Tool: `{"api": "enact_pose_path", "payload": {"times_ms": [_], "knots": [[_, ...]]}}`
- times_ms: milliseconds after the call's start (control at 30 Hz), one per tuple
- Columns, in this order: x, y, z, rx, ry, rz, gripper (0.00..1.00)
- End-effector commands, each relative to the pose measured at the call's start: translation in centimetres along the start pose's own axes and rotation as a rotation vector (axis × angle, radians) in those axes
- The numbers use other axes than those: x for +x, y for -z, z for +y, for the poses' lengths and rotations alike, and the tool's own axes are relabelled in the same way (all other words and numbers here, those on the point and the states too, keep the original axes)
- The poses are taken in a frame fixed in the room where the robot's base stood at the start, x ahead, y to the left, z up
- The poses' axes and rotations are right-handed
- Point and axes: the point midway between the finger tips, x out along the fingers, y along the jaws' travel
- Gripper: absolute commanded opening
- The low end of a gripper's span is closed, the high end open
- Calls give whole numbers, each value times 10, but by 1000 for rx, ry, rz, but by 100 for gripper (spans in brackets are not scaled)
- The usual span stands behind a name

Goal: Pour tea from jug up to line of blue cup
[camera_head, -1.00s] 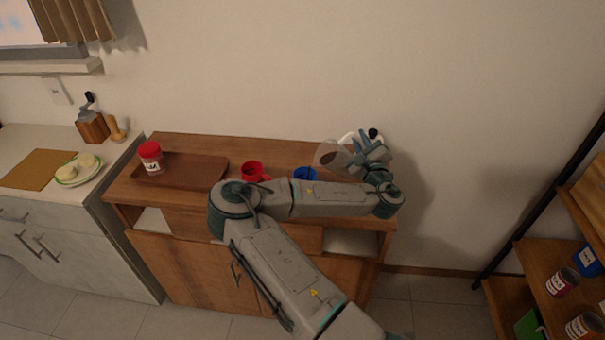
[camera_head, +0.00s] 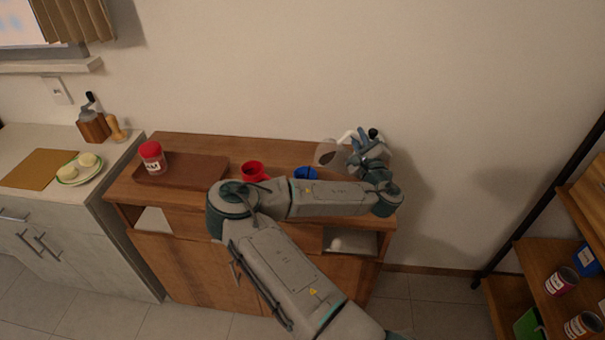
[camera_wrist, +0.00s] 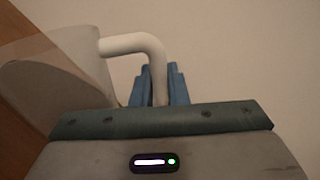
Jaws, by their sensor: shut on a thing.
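The jug (camera_head: 328,152) is see-through with dark tea in it. It is tilted to the left above the right end of the cabinet top. My gripper (camera_head: 358,148) is shut on the jug's white handle; the handle also shows between the blue fingers in the wrist view, with the jug (camera_wrist: 70,75) to its left. The blue cup (camera_head: 305,173) stands on the cabinet to the left of and below the jug, partly hidden by my arm. Its line and how full it is cannot be seen. I cannot make out a stream of tea.
A red cup (camera_head: 252,171) stands left of the blue cup. A brown tray (camera_head: 205,170) with a red-lidded jar (camera_head: 152,158) is on the cabinet's left side. A wall is behind, and a shelf (camera_head: 545,262) with cans stands at right.

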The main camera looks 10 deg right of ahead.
Motion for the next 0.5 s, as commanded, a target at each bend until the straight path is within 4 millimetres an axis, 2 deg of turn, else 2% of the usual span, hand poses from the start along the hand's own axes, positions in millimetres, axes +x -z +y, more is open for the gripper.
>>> {"api": "enact_pose_path", "payload": {"times_ms": [500], "knots": [[0,-5,-2,-26,1,-7,0]]}}
